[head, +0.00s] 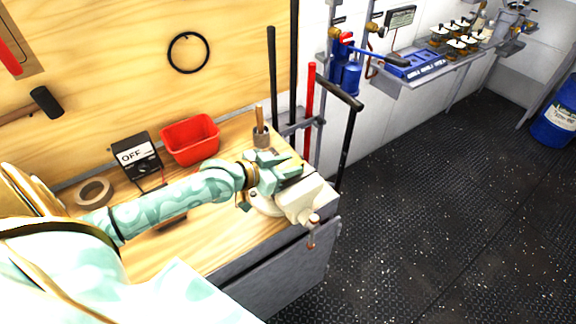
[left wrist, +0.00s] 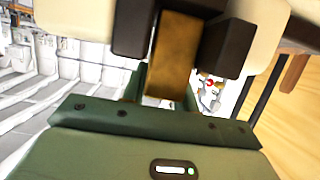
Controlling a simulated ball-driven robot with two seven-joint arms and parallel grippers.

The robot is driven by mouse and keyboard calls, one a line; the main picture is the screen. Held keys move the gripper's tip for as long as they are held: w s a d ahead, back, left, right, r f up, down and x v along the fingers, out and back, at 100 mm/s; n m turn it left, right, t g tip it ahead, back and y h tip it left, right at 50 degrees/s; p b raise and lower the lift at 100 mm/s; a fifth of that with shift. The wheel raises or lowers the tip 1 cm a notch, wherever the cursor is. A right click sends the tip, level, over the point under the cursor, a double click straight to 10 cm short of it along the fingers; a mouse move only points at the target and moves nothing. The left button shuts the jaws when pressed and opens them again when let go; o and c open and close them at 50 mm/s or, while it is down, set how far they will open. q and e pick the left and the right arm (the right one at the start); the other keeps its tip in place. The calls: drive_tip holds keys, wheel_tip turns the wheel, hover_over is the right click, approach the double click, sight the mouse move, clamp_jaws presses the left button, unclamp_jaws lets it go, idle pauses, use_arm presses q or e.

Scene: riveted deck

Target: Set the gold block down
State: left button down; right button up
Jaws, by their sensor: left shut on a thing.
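The gold block (left wrist: 172,55) shows in the left wrist view as an upright brownish-gold bar between two dark finger pads. My left gripper (left wrist: 178,40) is shut on it. In the head view my left gripper (head: 282,172) is over the bench's right end, just above and behind a cream vise (head: 298,204). I cannot make out the block in the head view; the gripper hides it. Whether the block touches anything below it cannot be told. My right gripper is in neither view.
Long-handled tools (head: 309,110) stand beyond the bench's right end. Dark floor (head: 440,220) at right is clear.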

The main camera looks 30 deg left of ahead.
use_arm(q)
drive_tip(key=c, duration=1.3)
unclamp_jaws()
drive_tip(key=shift+f, duration=0.15)
drive_tip(key=shift+o, duration=1.1)
drive_tip(key=shift+s+r, duration=0.2)
drive_tip(key=shift+r, duration=0.05)
drive_tip(key=p+v, duration=0.2)
drive_tip(key=v, duration=0.9)
drive_tip(key=shift+s+a+p, duration=0.2)
drive_tip(key=shift+s+p, duration=0.05)
drive_tip(key=shift+p, duration=0.05)
